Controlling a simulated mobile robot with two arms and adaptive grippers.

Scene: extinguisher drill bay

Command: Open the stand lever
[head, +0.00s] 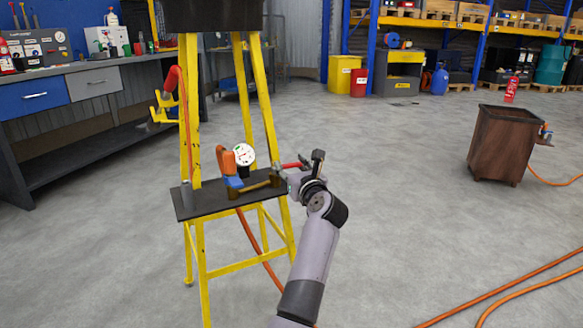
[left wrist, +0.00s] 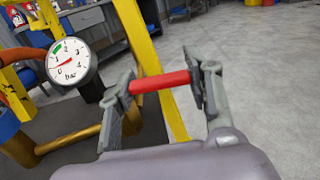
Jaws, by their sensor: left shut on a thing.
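A yellow stand (head: 200,264) carries a dark shelf (head: 207,204) with brass pipework (head: 255,186) on it. A round white pressure gauge (head: 244,154) sits above the pipework and also shows in the left wrist view (left wrist: 72,62). The red stand lever (head: 291,165) sticks out at the right end of the pipework. My left gripper (head: 303,172) is at the shelf's right edge, shut on the lever. In the left wrist view the red lever (left wrist: 160,81) runs across between the two fingers. My right gripper is not in view.
Orange and blue fittings (head: 229,165) stand left of the gauge. A yellow hook bracket (head: 164,105) juts from the stand's left leg. A workbench (head: 90,65) is at left, a brown bin (head: 500,146) at right. Orange hoses (head: 510,286) lie on otherwise open floor.

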